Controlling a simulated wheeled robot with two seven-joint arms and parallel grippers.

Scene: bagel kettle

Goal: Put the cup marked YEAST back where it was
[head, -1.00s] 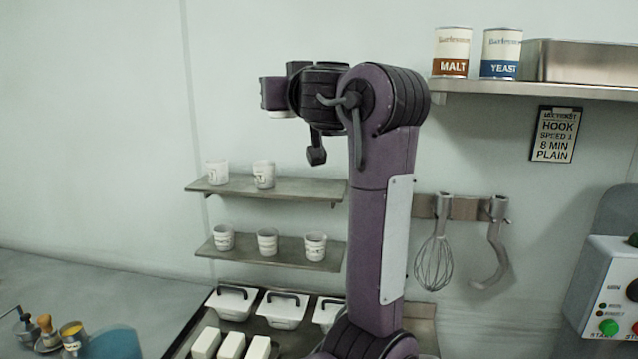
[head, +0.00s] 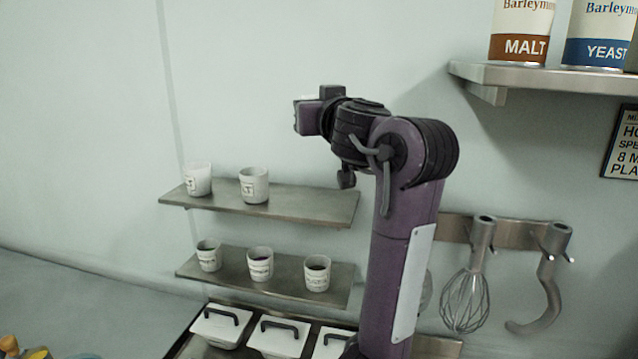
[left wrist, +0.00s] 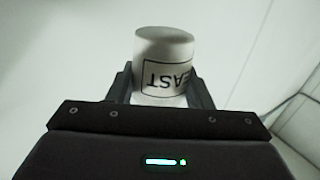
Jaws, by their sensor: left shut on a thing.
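The cup marked YEAST (left wrist: 164,60) is white with a boxed black label, of which "EAST" shows upside down in the left wrist view. My left gripper (left wrist: 162,88) is shut on this cup, with one finger on each side. In the head view my left gripper (head: 318,114) is at the end of the raised purple arm, above and to the right of the upper shelf (head: 300,207). The held cup is hard to make out there. My right gripper is in neither view.
Two white cups (head: 254,186) stand on the upper shelf's left and middle, with its right part bare. Several cups (head: 260,264) stand on the lower shelf (head: 335,292). Lidded bins (head: 279,336) sit below. A whisk (head: 466,300) and dough hook (head: 545,295) hang at right.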

